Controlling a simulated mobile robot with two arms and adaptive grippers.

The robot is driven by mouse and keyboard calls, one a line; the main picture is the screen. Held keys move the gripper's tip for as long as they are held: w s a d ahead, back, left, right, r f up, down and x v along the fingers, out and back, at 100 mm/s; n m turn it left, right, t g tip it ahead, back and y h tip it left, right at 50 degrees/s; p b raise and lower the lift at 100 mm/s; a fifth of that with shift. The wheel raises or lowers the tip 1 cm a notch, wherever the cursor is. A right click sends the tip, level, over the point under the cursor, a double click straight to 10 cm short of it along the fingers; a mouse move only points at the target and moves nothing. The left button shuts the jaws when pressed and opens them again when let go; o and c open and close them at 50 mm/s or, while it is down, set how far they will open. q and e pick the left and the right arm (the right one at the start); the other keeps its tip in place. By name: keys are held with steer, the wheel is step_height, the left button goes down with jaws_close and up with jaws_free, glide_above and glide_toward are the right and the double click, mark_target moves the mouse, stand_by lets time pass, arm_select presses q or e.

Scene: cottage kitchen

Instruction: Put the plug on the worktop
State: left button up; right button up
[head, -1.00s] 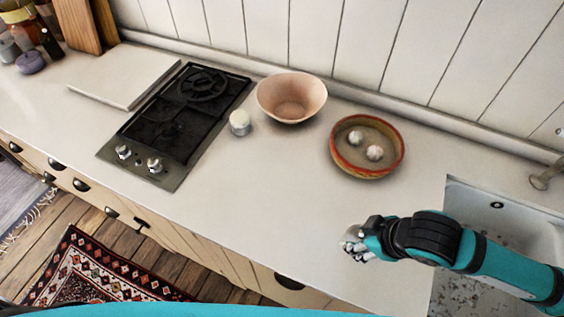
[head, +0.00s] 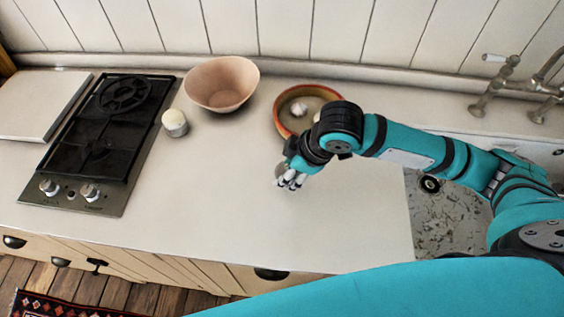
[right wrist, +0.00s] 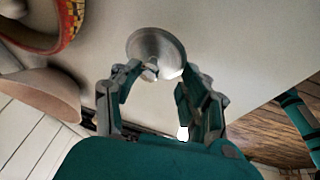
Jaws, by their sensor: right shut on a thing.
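The plug, a round grey metal disc with a small knob, shows in the right wrist view (right wrist: 158,48). My right gripper (right wrist: 156,82) is shut on it at the knob, with the disc beyond the fingertips. In the head view the right gripper (head: 288,178) is over the pale worktop (head: 200,205), in front of the red-rimmed dish. The plug is mostly hidden by the hand there. I cannot tell whether the disc touches the worktop. My left gripper is not in view.
The red-rimmed dish (head: 281,123) with white round things is partly behind my right arm. A pink bowl (head: 221,84), a small white-topped pot (head: 175,123) and a black hob (head: 98,140) stand to the left. The sink (head: 430,222) is at right. The front worktop is clear.

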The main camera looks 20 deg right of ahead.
mark_target(282, 163)
steer(key=w, duration=0.4)
steer(key=shift+w+a+f+p, duration=0.1)
steer(key=shift+a+f+p, duration=0.1)
steer(key=shift+p, duration=0.1)
step_height(282, 163, down, 3)
steer(key=shift+d+r+p, duration=0.1)
steer(key=shift+r+p, duration=0.05)
steer(key=shift+p, duration=0.3)
steer(key=shift+f, duration=0.45)
steer(key=shift+f, duration=0.1)
steer(key=o, duration=1.3)
steer(key=shift+o, duration=0.2)
steer(key=b+v, duration=0.1)
steer(key=v, duration=1.1)
